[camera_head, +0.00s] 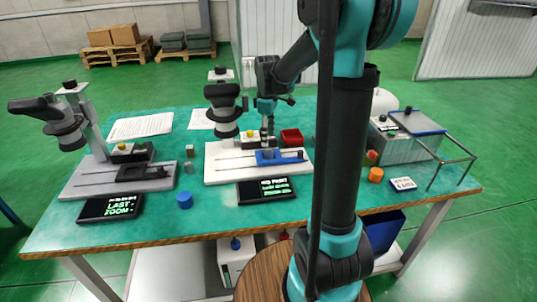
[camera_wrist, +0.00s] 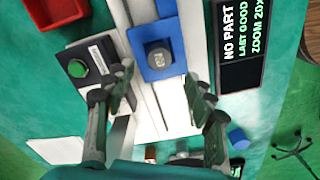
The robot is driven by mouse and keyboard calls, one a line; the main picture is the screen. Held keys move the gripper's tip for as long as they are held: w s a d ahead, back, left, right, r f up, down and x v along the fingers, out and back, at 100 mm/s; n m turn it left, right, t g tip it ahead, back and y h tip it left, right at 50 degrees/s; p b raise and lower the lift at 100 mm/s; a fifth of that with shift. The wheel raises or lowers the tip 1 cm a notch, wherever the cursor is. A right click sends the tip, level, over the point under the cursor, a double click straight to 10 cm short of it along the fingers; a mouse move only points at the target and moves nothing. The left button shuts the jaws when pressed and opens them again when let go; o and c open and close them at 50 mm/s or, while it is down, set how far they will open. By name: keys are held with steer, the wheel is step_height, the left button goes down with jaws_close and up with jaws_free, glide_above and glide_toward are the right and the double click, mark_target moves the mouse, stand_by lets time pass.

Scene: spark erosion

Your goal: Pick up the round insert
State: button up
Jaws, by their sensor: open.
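The round insert is most likely the short grey cylinder with a marked top (camera_wrist: 159,60); it sits in the square blue holder (camera_wrist: 165,28) on the white base plate of the middle measuring stand. The blue holder also shows in the head view (camera_head: 283,159), where the insert is too small to make out clearly. My gripper (camera_wrist: 161,90) is open above the plate. In the wrist view its two fingers stand apart, left and right of and below the insert, with nothing between them. In the head view my gripper (camera_head: 267,128) hangs behind the blue holder.
A box with a green button (camera_wrist: 78,68) is left of the fingers; a red bin (camera_head: 292,138) is behind the holder. A black display (camera_head: 266,190) lies in front, reading "NO PART". A blue cylinder (camera_head: 184,200) and a second stand (camera_head: 120,178) are left.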

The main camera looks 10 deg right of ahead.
mark_target(269, 149)
steer(key=shift+d+f, duration=0.15)
steer(key=shift+f, duration=2.75)
jaws_close()
